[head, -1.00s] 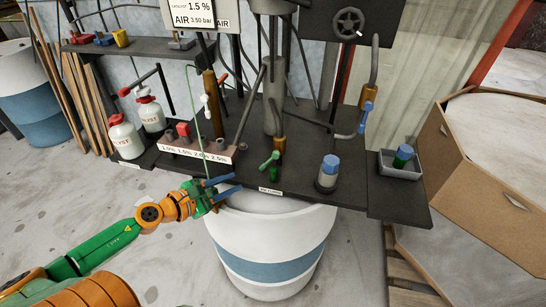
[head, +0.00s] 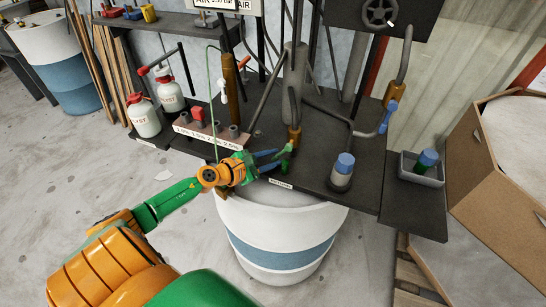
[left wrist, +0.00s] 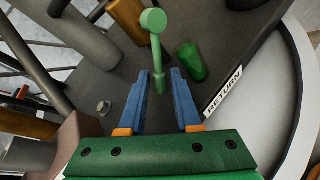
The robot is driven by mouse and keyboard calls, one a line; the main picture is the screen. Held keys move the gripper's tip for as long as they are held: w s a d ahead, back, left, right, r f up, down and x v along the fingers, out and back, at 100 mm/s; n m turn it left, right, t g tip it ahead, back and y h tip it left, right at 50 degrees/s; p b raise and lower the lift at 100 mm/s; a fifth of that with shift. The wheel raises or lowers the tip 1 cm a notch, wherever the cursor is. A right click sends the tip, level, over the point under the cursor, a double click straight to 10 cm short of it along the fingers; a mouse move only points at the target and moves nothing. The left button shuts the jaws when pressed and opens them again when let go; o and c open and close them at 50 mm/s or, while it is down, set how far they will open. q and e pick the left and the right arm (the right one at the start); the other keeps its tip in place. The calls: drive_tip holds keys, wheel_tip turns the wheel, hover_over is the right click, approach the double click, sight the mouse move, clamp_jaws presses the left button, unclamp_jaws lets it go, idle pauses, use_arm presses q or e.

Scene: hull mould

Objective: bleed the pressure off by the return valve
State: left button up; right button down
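The return valve has a bright green lever with a round knob (left wrist: 153,22) and a darker green body or cap (left wrist: 190,62) beside it. In the head view the green valve (head: 284,164) stands at the front edge of the dark bench, partly hidden by my gripper. A white label reading RETURN (left wrist: 223,90) is on the bench edge. My left gripper (head: 277,160) is at the valve; its blue fingers (left wrist: 160,85) are apart, with the lever's lower end between them in the wrist view. I cannot tell that either finger touches it. My right gripper is not in view.
The dark bench (head: 330,195) carries upright pipes, a grey canister with a blue cap (head: 343,170) and a tray (head: 421,178). A socket block (head: 208,134) and white bottles (head: 143,116) stand left. A white and blue drum (head: 280,235) is below.

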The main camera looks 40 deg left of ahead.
use_arm(q)
drive_tip(key=shift+s, duration=0.15)
drive_tip(key=shift+c, duration=0.3)
clamp_jaws()
idle(1.1)
